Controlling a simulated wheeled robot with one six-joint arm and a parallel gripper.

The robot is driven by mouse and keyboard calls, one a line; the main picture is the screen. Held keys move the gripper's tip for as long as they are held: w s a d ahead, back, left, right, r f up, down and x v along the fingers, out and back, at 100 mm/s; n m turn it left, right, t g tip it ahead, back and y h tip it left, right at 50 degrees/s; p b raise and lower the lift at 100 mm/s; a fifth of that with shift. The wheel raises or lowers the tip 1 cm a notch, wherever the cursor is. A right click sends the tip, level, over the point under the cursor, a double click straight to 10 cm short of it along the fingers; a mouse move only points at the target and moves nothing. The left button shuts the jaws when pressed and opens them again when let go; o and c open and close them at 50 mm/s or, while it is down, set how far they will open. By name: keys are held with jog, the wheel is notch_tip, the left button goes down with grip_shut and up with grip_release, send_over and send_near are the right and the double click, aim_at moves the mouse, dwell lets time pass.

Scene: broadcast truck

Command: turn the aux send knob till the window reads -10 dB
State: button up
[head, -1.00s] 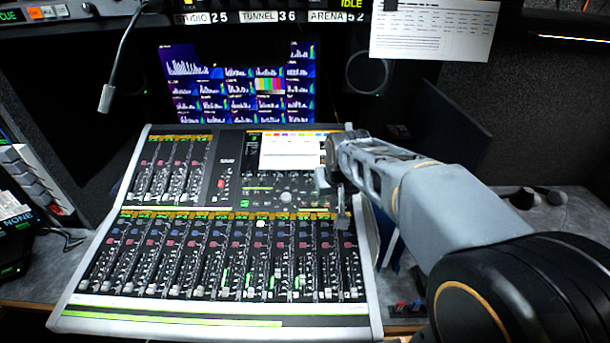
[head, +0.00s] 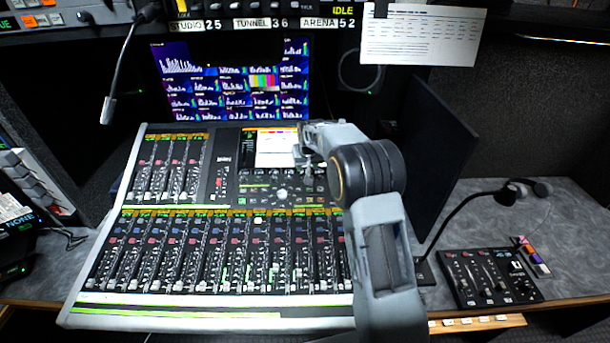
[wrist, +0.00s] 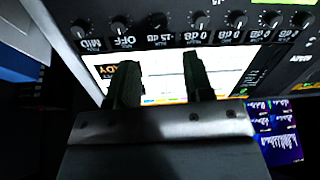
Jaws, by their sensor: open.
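The mixing console (head: 130,165) fills the middle of the head view, with its lit screen (head: 276,150) at the upper right. My gripper (head: 308,172) is over the screen's right edge. In the wrist view my gripper (wrist: 158,62) is open and empty, its two dark fingers apart over the console's white screen. A row of knobs with small windows runs along the top there, upside down. Other windows read MID, OFF and 0 dB. No aux send label is legible.
A dark upright panel (head: 440,150) stands right of my arm. A gooseneck microphone (head: 108,108) hangs at the left, and a monitor (head: 235,85) stands behind the console.

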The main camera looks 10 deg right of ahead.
jog(key=p+x, duration=0.1)
jog(key=x, duration=0.8)
jog(key=shift+p, duration=0.35)
jog(key=shift+f, duration=0.1)
grip_shut()
